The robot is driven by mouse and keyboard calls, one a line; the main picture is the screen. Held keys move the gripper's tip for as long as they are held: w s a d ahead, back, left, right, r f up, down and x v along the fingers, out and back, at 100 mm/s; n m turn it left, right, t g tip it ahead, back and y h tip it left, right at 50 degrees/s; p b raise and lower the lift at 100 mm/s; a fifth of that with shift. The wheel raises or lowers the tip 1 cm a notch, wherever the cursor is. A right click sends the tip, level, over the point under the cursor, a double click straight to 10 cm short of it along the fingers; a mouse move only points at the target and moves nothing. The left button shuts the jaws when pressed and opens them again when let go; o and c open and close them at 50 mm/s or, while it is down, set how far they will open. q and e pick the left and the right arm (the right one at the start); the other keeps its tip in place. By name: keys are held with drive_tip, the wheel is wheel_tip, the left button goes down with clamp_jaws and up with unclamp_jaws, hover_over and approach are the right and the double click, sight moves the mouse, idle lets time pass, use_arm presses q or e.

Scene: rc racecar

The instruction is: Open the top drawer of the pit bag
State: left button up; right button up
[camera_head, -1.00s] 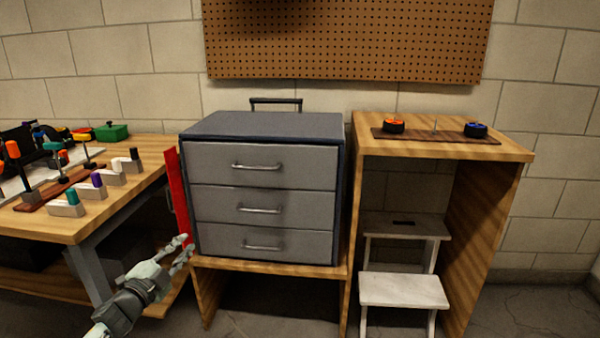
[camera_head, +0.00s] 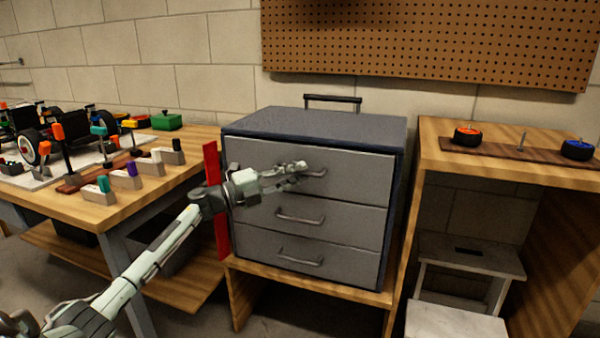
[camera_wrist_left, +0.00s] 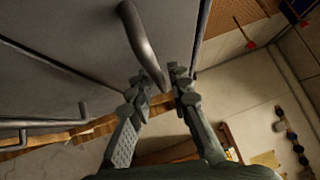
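The pit bag (camera_head: 310,128) is a dark grey case with three lighter grey drawers, standing on a wooden stand. The top drawer (camera_head: 350,182) is shut, flush with the drawers below. Its curved metal handle (camera_head: 317,173) is partly hidden behind my left gripper (camera_head: 298,170) in the head view. In the left wrist view, the handle (camera_wrist_left: 140,40) runs down to between the two fingertips of my left gripper (camera_wrist_left: 160,80). The fingers are apart, one on each side of the handle's end. I cannot tell whether they touch it. My right gripper is not in view.
A red upright panel (camera_head: 216,195) stands at the bag's left side, close behind my left arm. A workbench (camera_head: 110,212) with car parts and tools is at the left. A wooden shelf unit (camera_head: 440,150) with wheels on top and a step stool (camera_head: 470,255) is at the right.

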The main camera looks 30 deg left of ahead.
use_arm(q)
drive_tip(key=shift+w+d, duration=0.3)
drive_tip(key=shift+w, duration=0.15)
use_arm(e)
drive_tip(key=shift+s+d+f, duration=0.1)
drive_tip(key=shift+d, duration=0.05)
use_arm(q)
drive_tip(key=shift+c, duration=0.5)
clamp_jaws()
drive_tip(key=shift+s, duration=0.1)
